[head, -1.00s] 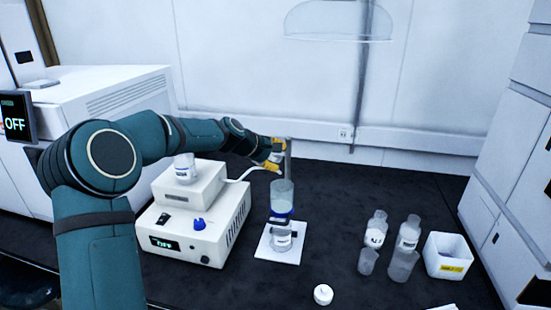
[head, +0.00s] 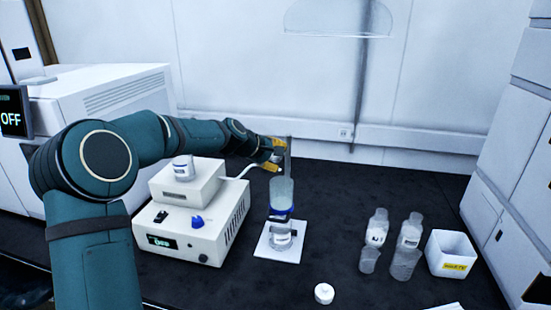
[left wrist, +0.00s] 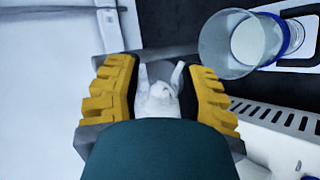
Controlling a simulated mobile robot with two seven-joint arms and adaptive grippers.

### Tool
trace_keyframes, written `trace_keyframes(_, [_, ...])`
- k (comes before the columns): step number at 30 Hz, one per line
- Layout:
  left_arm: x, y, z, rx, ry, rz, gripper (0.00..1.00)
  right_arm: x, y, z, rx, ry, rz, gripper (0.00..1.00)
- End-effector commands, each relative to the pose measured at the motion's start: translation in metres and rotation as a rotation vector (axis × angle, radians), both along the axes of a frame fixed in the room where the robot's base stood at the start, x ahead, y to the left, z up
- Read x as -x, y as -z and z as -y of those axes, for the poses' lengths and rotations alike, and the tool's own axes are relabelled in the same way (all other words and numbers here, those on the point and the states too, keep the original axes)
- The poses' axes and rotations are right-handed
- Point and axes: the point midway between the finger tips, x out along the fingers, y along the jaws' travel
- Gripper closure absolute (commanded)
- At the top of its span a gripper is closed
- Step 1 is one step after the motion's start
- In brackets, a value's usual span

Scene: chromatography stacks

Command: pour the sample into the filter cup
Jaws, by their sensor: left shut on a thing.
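The filter cup (head: 282,192), clear with a blue band, stands upright on a clear flask (head: 282,239) on a white square plate (head: 266,248). In the left wrist view the filter cup (left wrist: 238,45) opens at the upper right, with a pale round bottom inside. My left gripper (head: 272,154) is behind and just left of the cup, near its rim. Its yellow fingers (left wrist: 160,93) are shut on a small whitish, partly see-through thing (left wrist: 160,98), which I take for the sample vessel. My right gripper is out of view.
A white pump box (head: 190,235) reading OFF stands left of the cup, with a labelled white container (head: 183,167) on top. At right are bottles (head: 411,232), clear beakers (head: 405,264) and a white bin (head: 452,247). A white cap (head: 324,293) lies in front.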

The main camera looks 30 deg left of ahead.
Motion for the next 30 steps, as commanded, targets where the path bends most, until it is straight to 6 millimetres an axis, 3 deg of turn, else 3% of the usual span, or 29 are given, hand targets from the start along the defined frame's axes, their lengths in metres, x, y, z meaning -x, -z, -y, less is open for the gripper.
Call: trace_keyframes(30, [0.002, 0.009, 0.003, -0.089, -0.001, 0.054, 1.0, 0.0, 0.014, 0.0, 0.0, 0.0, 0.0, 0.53])
